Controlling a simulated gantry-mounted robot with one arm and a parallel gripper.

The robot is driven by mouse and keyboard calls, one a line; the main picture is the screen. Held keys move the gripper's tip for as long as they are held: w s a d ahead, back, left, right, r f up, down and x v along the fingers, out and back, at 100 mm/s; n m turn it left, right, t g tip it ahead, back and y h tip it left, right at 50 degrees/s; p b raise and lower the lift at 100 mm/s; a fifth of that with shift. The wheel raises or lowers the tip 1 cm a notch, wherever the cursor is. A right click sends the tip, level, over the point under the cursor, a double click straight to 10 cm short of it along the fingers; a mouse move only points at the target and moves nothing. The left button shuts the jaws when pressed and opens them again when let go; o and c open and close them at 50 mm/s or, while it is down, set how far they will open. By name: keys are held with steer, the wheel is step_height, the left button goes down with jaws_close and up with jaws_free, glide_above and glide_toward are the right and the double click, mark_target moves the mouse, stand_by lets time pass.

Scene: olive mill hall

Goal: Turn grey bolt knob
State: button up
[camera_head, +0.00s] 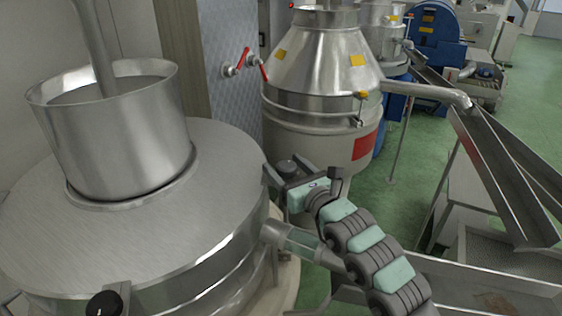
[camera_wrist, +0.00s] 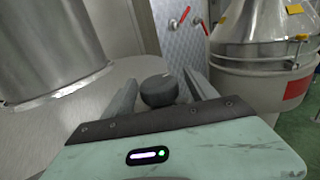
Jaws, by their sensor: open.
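The grey bolt knob (camera_wrist: 158,91) is a dark grey, round knob with a small pale mark on top. In the wrist view it sits between my two fingers, at the edge of the steel drum lid. In the head view the knob (camera_head: 287,166) shows at the lid's right rim, just beyond my gripper (camera_head: 301,177). My gripper is open, and in the wrist view its fingers (camera_wrist: 161,79) lie on either side of the knob, with a visible gap on the right. Whether the left finger touches it, I cannot tell. The knob's lower part is hidden.
The steel drum lid (camera_head: 110,236) carries a tall hopper (camera_head: 130,140). Another dark knob (camera_head: 104,304) is at its front edge. A conical steel vessel (camera_head: 318,75) and red-handled valves (camera_head: 242,58) stand behind. Metal chutes (camera_head: 500,165) lie to the right. Green floor is open beyond.

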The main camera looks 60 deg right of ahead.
steer(key=shift+x, duration=1)
steer(key=shift+a, duration=0.1)
steer(key=c, duration=1.4)
